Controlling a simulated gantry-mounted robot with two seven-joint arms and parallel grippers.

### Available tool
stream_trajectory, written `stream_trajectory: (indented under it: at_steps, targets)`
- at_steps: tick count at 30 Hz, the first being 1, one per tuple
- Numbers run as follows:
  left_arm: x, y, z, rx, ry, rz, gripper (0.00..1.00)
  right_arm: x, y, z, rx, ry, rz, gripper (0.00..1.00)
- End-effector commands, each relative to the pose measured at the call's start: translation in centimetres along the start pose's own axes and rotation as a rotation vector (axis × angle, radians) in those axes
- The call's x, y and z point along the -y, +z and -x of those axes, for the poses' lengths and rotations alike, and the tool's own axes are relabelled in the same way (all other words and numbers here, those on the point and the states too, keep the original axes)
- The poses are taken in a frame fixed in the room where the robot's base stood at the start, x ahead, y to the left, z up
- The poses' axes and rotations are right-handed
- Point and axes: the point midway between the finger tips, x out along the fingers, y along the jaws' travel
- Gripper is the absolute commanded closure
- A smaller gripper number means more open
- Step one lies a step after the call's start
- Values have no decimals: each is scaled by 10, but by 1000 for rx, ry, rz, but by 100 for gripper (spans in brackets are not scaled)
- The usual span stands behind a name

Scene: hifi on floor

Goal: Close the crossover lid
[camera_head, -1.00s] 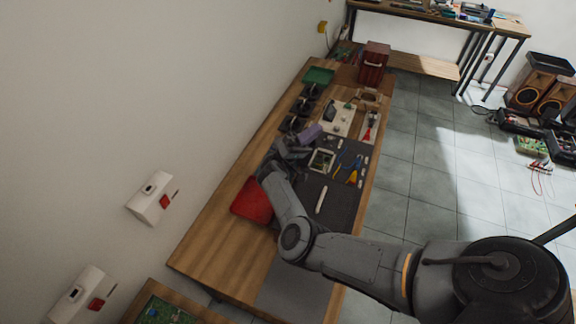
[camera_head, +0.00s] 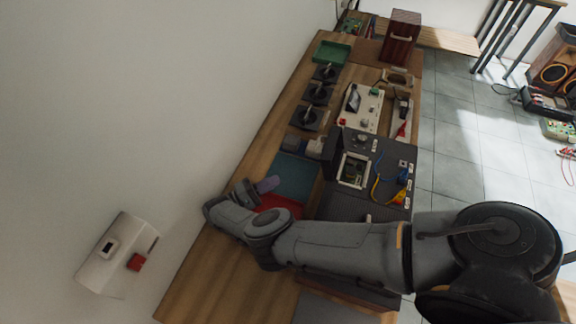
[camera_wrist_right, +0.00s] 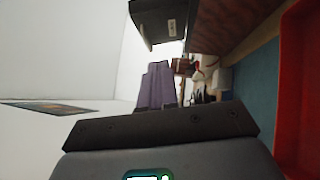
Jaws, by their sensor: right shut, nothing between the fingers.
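A small open pale-framed box with a green circuit board inside (camera_head: 354,170), which looks like the crossover, sits on the dark grey mat (camera_head: 345,207) on the long bench. A dark upright panel (camera_head: 333,152) stands just left of it; I cannot tell for sure whether this is the lid. My right forearm crosses the bench's near part. My left gripper is out of view.
Yellow and blue tools (camera_head: 399,197) lie right of the box. A white wall unit (camera_head: 115,255) projects at left.

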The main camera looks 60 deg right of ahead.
Motion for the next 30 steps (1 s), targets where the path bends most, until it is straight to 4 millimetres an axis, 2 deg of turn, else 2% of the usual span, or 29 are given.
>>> stream_trajectory:
  at_steps: [8, 18, 24, 30]
  targets:
    - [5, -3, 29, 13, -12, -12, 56, -6, 2, -35, 3, 3, 2, 100]
    - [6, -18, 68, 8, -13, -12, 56, -6, 2, -102, 3, 4, 1, 100]
    - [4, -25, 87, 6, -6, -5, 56, -4, 18, -115, 0, 2, 3, 100]
    - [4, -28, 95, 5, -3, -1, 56, -2, 27, -123, 0, 2, 0, 100]
